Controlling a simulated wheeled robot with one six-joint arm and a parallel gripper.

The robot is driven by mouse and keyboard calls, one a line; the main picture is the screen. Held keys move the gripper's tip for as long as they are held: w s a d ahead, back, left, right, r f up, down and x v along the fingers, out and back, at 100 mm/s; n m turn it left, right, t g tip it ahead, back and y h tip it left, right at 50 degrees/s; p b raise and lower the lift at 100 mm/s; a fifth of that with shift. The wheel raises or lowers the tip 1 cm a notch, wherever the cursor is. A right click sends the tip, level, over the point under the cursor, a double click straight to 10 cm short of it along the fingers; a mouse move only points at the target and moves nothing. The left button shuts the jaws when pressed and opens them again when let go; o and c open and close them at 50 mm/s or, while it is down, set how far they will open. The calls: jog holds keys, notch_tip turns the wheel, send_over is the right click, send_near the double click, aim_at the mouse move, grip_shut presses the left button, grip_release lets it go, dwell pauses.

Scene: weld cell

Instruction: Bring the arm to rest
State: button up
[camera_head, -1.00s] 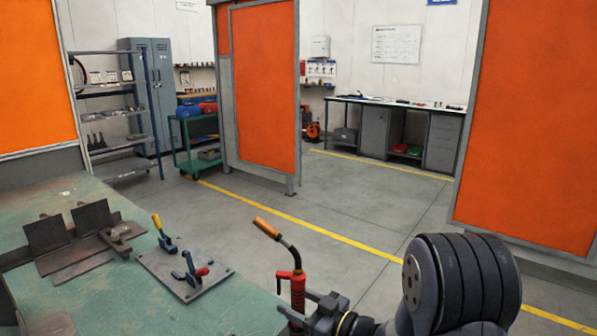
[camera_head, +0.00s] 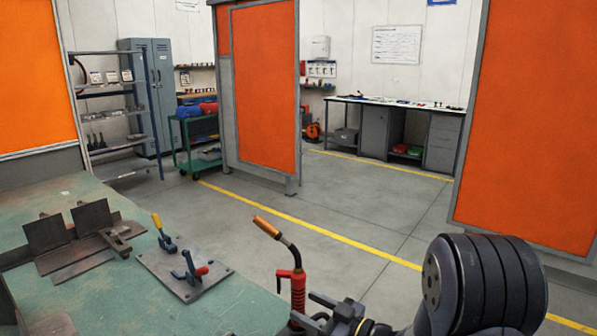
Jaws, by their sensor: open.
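My gripper (camera_head: 308,308) is at the bottom of the view, right of the green table's edge. Its jaws are open and point left, with nothing seen between them. A red-handled welding torch (camera_head: 298,286) with a copper-coloured nozzle stands upright just left of the jaws. Its lower end is cut off by the frame, so what it stands in is hidden.
The green table (camera_head: 226,318) holds a plate with toggle clamps (camera_head: 187,275) and steel angle pieces (camera_head: 75,240). Orange screens (camera_head: 265,90) stand behind and at the right (camera_head: 530,130). Open floor lies between, with a green cart (camera_head: 197,145) and a bench (camera_head: 395,102) beyond.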

aim_at(304, 282)
jog(key=v, duration=0.7)
jog(key=shift+d, duration=0.1)
jog(key=x, duration=1.1)
jog(key=shift+s, duration=0.1)
notch_tip(304, 282, up, 7)
jog(key=p, duration=0.6)
jog(key=shift+d+p, duration=0.1)
jog(key=shift+p, duration=0.3)
jog(key=shift+s+f, duration=0.1)
